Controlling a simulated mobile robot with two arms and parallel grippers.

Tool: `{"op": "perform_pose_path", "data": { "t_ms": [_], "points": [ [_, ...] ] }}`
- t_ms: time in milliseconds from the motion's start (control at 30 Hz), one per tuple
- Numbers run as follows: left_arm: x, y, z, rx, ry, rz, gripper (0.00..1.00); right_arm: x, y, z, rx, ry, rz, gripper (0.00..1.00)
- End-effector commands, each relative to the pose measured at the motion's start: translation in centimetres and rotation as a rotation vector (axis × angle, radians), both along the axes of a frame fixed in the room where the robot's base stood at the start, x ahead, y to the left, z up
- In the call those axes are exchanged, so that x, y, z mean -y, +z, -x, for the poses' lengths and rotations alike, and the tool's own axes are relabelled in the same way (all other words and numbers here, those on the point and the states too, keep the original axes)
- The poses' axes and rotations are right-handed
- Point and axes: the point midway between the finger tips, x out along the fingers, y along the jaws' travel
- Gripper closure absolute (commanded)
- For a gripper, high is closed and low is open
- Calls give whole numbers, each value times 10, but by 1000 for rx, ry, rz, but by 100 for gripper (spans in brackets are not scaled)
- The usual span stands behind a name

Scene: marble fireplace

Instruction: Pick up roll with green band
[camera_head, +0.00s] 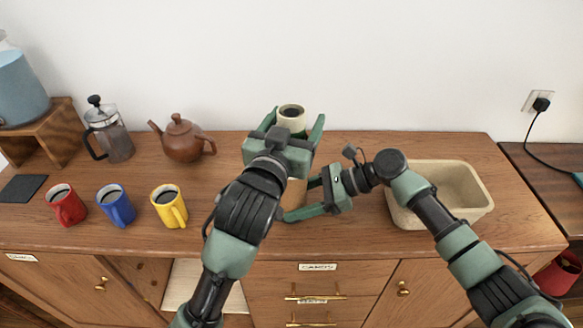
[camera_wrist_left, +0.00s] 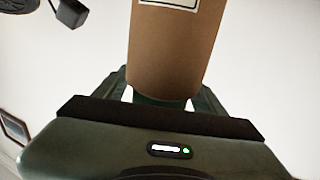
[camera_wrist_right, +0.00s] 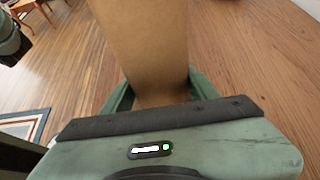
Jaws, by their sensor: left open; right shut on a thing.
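A tall brown roll (camera_head: 296,192) stands upright near the middle of the cabinet top, its pale upper end and dark hole showing above my left gripper. My left gripper (camera_head: 294,120) is open, with its fingers on either side of the upper part. The brown roll also shows between its fingers in the left wrist view (camera_wrist_left: 172,50), with part of a pale label at the top edge. My right gripper (camera_head: 300,199) is shut on the roll lower down; the roll fills its jaws in the right wrist view (camera_wrist_right: 142,45). I cannot make out a green band.
A cream bin (camera_head: 470,215) stands to the right, behind my right arm. Red (camera_head: 66,207), blue (camera_head: 116,207) and yellow (camera_head: 169,208) mugs stand at the left. A brown teapot (camera_head: 182,140) and a glass press (camera_head: 112,138) are behind them. The wall is close behind.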

Motion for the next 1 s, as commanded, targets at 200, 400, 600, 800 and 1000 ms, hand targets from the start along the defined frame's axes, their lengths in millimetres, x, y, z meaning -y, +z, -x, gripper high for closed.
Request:
{"op": "perform_pose_path", "data": {
  "t_ms": [200,400,600,800,1000],
  "points": [
    [0,0,0,0,0,0,74,0,0,0,0,0,0,64],
    [0,1,1,1,0,0,100,0,0,0,0,0,0,64],
    [0,1,1,1,0,0,100,0,0,0,0,0,0,64],
    [0,19,0,6,0,3,100,0,0,0,0,0,0,64],
    [1,71,1,12,-2,7,100,0,0,0,0,0,0,64]
  ]
}}
